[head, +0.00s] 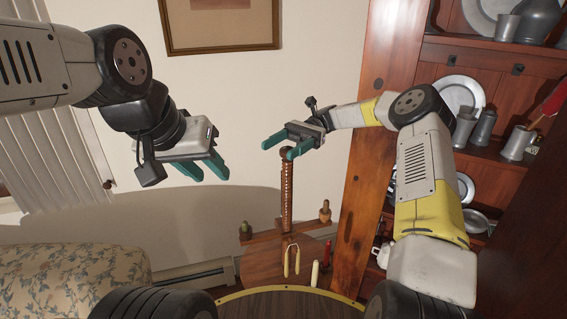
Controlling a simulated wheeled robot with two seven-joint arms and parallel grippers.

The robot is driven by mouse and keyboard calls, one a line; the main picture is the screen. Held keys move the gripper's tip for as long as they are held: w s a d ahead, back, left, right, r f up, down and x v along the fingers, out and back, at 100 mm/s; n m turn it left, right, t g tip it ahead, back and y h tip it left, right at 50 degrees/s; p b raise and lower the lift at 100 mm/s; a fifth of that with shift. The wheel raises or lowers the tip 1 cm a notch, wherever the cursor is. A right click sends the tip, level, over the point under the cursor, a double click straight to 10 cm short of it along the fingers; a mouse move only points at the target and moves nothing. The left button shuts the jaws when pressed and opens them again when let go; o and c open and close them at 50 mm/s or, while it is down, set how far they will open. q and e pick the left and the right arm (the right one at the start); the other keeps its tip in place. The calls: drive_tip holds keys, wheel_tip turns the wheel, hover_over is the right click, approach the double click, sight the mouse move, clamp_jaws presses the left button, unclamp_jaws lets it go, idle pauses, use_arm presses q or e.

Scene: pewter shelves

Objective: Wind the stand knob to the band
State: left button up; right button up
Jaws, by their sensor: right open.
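A wooden stand with an upright threaded or notched post (286,200) rises in the middle of the head view. A dark rounded knob (287,152) tops the post. A crossbar (285,234) crosses the post low down, above a round wooden top (262,268). I cannot make out a band. My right gripper (278,149) is open at the height of the knob; one teal finger overlaps the knob's edge in the picture, and contact cannot be told. My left gripper (210,176) is open and empty, to the left of the post in the picture.
Small turned pieces (325,211) stand on the crossbar's ends. A looped yellowish piece (291,260) and a pale candle-like stick (315,273) are below. A wooden cupboard (377,90) with pewter is at right, a floral sofa (75,275) at lower left.

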drive_tip(key=s+r, duration=0.1)
drive_tip(key=s, duration=1.2)
drive_tip(key=shift+w+r, duration=0.1)
drive_tip(key=shift+r, duration=0.05)
